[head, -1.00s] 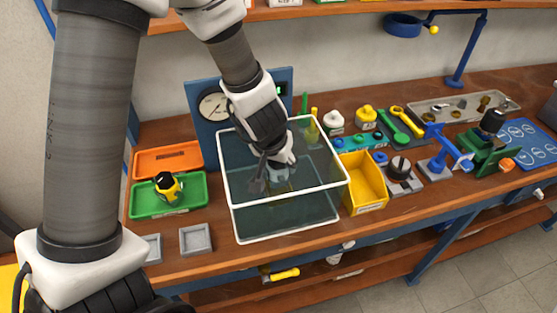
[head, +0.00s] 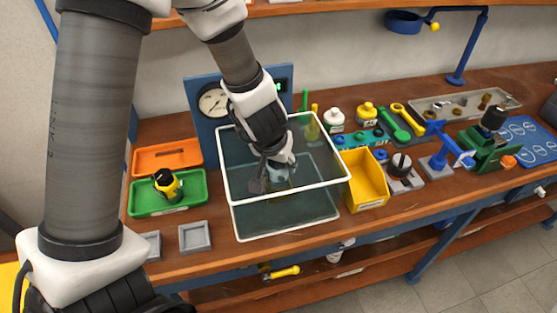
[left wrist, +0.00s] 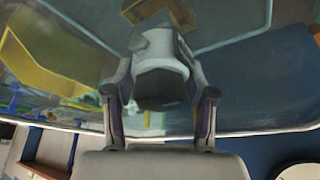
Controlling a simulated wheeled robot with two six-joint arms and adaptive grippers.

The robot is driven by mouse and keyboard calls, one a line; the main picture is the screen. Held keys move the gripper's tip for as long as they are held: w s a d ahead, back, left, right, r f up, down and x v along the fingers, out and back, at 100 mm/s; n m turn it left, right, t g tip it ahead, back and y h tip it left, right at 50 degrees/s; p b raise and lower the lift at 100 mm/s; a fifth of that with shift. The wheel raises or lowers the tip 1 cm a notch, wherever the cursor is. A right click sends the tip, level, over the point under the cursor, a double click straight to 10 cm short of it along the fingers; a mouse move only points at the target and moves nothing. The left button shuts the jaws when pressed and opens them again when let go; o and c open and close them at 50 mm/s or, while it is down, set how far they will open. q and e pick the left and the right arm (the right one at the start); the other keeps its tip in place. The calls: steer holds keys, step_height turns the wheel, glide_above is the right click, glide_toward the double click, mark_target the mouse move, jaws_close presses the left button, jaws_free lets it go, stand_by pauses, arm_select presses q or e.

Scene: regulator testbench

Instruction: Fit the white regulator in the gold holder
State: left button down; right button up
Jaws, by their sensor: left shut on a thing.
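My left gripper (head: 270,176) reaches down inside a clear tank (head: 286,233) with white rims, seen through the tinted glass. In the left wrist view my left gripper (left wrist: 160,104) is shut on a whitish-grey piece with a dark round end, which looks like the white regulator (left wrist: 158,72). In the head view the piece is mostly hidden by the gripper and glass. A small beige-gold part shows at the top edge of the left wrist view, just beyond the piece. I cannot tell whether it is the gold holder or whether the two touch. My right gripper is out of view.
A yellow bin (head: 363,181) stands just right of the tank. A gauge panel (head: 205,125) stands behind it. A green tray (head: 152,203) with a yellow-black piece (head: 167,184) and an orange tray (head: 165,158) lie left. The tank's rim and walls surround my gripper closely.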

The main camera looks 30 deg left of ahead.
arm_select(q)
steer(key=shift+f+b, duration=0.45)
steer(key=shift+f, duration=0.1)
stand_by(0.5)
stand_by(0.4)
jaws_free()
stand_by(0.4)
step_height(320, 180, up, 8)
steer(key=p, duration=0.9)
steer(key=shift+r, duration=0.1)
stand_by(0.6)
